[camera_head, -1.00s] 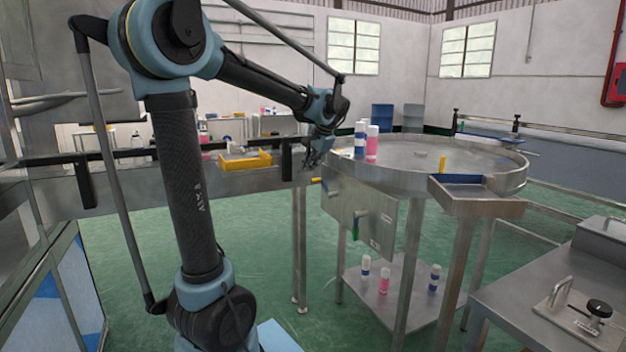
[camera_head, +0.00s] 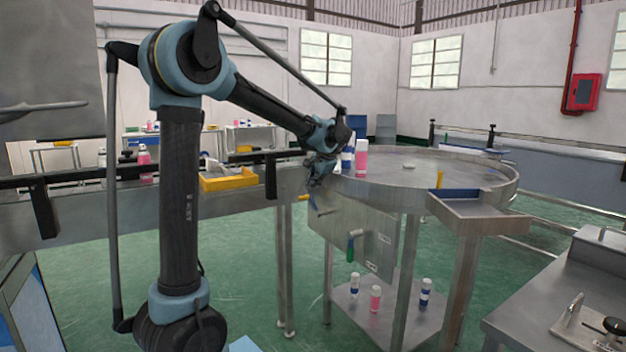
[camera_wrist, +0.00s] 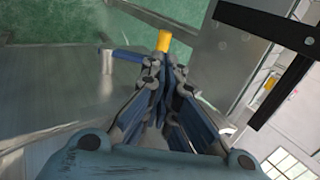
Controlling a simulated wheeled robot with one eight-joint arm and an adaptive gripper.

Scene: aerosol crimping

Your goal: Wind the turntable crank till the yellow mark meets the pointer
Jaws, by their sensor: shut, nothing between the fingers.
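The round steel turntable (camera_head: 470,165) stands at the right with a raised rim. A crank-like part with a yellow grip (camera_head: 303,197) and a blue piece (camera_head: 312,203) sticks out at the left of the panel under it. In the wrist view the yellow grip (camera_wrist: 163,41) shows just past my fingertips, with the blue piece (camera_wrist: 126,55) to its left. My gripper (camera_head: 317,182) is shut and empty above the yellow grip; I cannot tell whether they touch. A small yellow upright piece (camera_head: 439,179) stands at the turntable's front rim; I cannot tell whether it is mark or pointer.
White-capped pink (camera_head: 361,160) and blue (camera_head: 347,160) cans stand at the turntable's left edge, near my wrist. A green handle (camera_head: 351,247) hangs on the panel (camera_head: 375,232). A rail runs left with a yellow tray (camera_head: 228,180). Several cans stand on the lower shelf (camera_head: 395,315).

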